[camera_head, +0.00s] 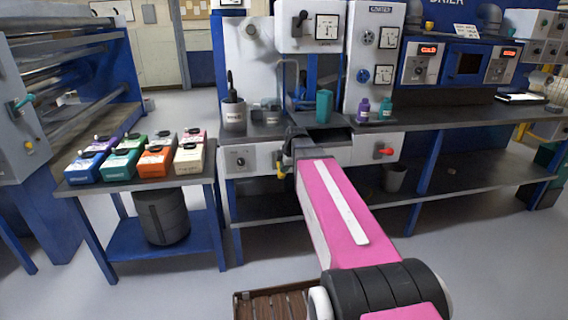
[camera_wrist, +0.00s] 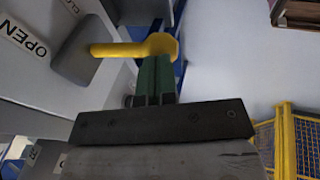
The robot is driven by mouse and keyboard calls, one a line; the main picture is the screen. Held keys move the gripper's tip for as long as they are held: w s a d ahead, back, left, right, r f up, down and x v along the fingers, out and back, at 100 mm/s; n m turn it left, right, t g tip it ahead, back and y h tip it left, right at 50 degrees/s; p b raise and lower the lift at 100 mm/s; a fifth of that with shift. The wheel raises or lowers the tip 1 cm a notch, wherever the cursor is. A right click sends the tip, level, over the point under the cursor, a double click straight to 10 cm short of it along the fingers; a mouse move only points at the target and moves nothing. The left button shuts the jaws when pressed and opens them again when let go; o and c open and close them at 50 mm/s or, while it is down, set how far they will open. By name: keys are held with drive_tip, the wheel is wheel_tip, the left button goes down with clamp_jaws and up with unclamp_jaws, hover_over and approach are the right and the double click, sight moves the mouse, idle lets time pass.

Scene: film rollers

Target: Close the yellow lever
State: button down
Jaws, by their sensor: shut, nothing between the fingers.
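The yellow lever (camera_wrist: 120,49) shows in the wrist view, sticking out sideways from a grey mount on a light panel. In the head view the yellow lever (camera_head: 281,170) is small, on the panel front below the bench top, beside my arm, which hides the gripper.
A red knob (camera_head: 385,152) sits on the same panel to the right. A side table (camera_head: 130,187) at left holds several coloured containers. A teal container (camera_head: 324,106) stands on the bench. A slatted wooden pallet (camera_head: 275,304) lies on the floor below.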

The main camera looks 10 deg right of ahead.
sight(284, 175)
drive_tip(key=f+t, duration=0.3)
drive_tip(key=shift+s+f, duration=0.15)
drive_tip(key=shift+s, duration=0.1)
drive_tip(key=shift+f, duration=0.6)
drive_tip(key=shift+w+f, duration=0.1)
drive_tip(key=shift+f, duration=0.05)
